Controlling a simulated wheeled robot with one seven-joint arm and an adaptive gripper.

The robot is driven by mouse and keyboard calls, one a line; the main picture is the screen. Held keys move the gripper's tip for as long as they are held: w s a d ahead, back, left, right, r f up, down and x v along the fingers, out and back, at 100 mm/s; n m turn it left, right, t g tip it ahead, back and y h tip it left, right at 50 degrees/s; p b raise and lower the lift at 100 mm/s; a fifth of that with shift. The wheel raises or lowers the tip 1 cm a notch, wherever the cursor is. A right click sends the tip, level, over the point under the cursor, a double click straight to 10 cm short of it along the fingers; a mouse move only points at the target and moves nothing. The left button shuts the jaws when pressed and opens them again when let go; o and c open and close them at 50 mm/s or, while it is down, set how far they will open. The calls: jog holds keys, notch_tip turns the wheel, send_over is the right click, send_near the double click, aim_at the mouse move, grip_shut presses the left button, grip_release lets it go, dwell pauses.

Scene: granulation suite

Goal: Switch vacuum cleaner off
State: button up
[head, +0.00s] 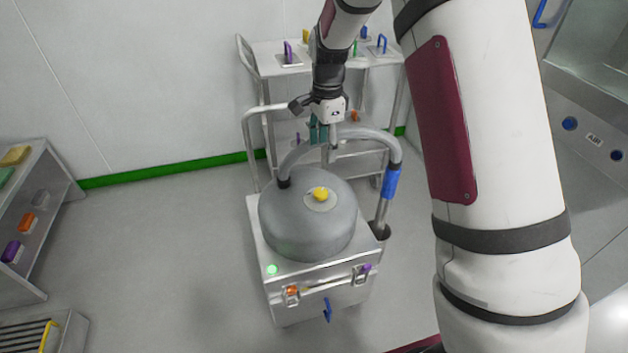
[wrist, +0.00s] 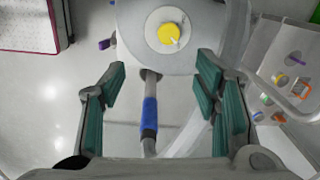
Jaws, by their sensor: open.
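The vacuum cleaner (head: 290,228) has a grey domed lid on a steel box body. A yellow knob (head: 320,194) sits on a pale round plate on top of the lid. A green lamp (head: 271,269) is lit at the front left corner of the body. My gripper (head: 325,138) is behind and above the lid, apart from the knob. In the wrist view its jaws (wrist: 161,76) are open and empty, with teal pads. The yellow knob shows there beyond the fingertips (wrist: 168,33), with a small pale pointer at its lower right.
A grey hose arches behind the lid to a blue-sleeved pipe (head: 390,183), which also shows between the fingers in the wrist view (wrist: 149,112). A steel trolley (head: 268,55) stands behind. A shelf (head: 40,215) is at left. Floor left of the cleaner is clear.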

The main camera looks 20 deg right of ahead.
jog(key=m, duration=0.1)
send_over(321, 192)
notch_tip(321, 192, down, 4)
jog(key=f, duration=0.1)
notch_tip(321, 192, down, 13)
jog(key=shift+b, duration=1.05)
jog(key=c, duration=1.1)
